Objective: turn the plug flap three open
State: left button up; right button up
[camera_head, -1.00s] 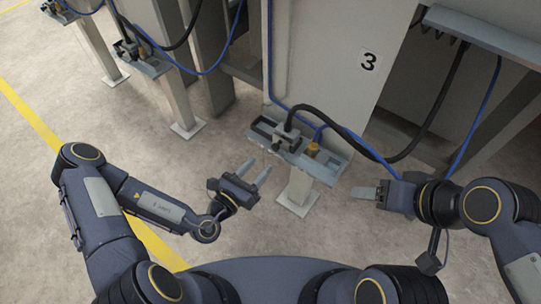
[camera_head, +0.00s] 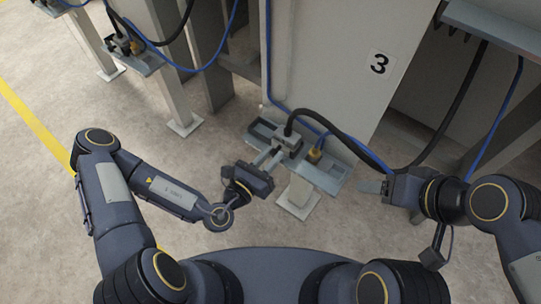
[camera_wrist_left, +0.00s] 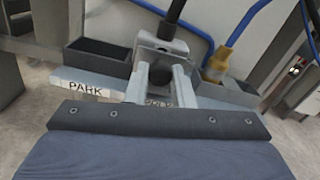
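The grey plug block (camera_head: 288,143) with a thick black cable sits on the station shelf (camera_head: 325,179) below the number 3 panel. It also shows in the left wrist view (camera_wrist_left: 162,47). I cannot clearly separate the flap from the block. My left gripper (camera_head: 274,158) points at the block's near side, its two fingers apart. In the left wrist view the fingers (camera_wrist_left: 160,80) reach to the block's lower front, with a dark part between them; contact is unclear. My right gripper (camera_head: 372,187) is right of the shelf, apart from it; its opening is hard to see.
A yellow connector (camera_head: 315,155) on a blue cable stands right of the block. A PARK label (camera_wrist_left: 86,89) is on the shelf's left front. The number 3 panel (camera_head: 345,60) rises behind. Another station (camera_head: 133,62) stands at upper left. Floor is clear on the left.

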pick_arm(q)
grip_shut()
